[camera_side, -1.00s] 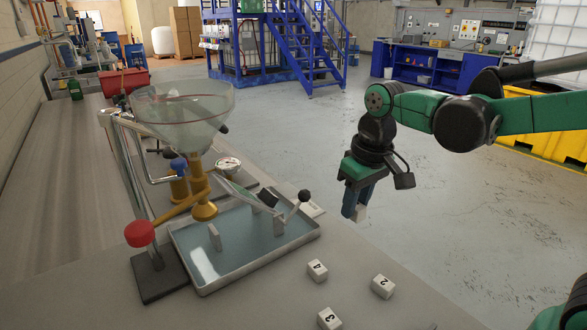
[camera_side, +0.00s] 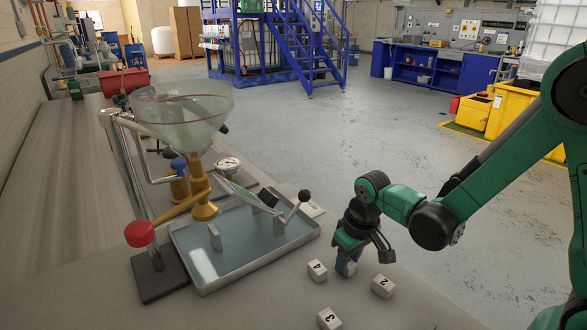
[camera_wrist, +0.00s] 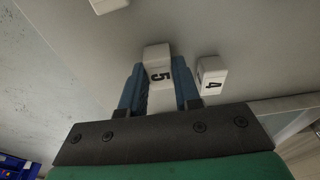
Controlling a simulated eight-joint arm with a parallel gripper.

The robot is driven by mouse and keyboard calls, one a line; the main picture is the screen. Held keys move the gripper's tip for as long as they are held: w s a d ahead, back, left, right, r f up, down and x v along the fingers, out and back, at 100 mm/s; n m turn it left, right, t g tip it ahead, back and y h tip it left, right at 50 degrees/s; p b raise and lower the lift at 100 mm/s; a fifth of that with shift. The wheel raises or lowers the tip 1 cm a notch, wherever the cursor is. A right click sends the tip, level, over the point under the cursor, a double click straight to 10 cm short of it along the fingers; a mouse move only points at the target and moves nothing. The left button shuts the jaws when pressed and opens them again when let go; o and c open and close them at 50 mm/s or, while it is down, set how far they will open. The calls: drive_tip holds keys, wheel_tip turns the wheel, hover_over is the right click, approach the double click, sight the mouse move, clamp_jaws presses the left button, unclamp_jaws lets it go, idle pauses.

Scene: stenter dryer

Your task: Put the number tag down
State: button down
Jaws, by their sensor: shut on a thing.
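The number tag 5 (camera_wrist: 159,72) is a white block with a black digit, between the blue fingers of my gripper (camera_wrist: 160,88). In the side view my gripper (camera_side: 347,267) points down just behind the tags on the table, and a small white part of the held tag (camera_side: 352,268) shows at its tips. The tag is at or very near the table top; I cannot tell whether it touches. Tag 4 (camera_side: 317,270) stands close beside it, also seen in the wrist view (camera_wrist: 212,76).
Tag 2 (camera_side: 383,287) and tag 3 (camera_side: 330,319) lie on the table (camera_side: 250,308) nearby. A metal tray (camera_side: 262,263) with water, a glass funnel (camera_side: 183,108) and a red knob (camera_side: 139,233) are to the left. The table edge is just behind my gripper.

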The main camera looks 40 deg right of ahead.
drive_tip(key=shift+f, duration=0.15)
drive_tip(key=c, duration=1.1)
unclamp_jaws()
drive_tip(key=shift+f, duration=0.1)
drive_tip(key=o, duration=0.5)
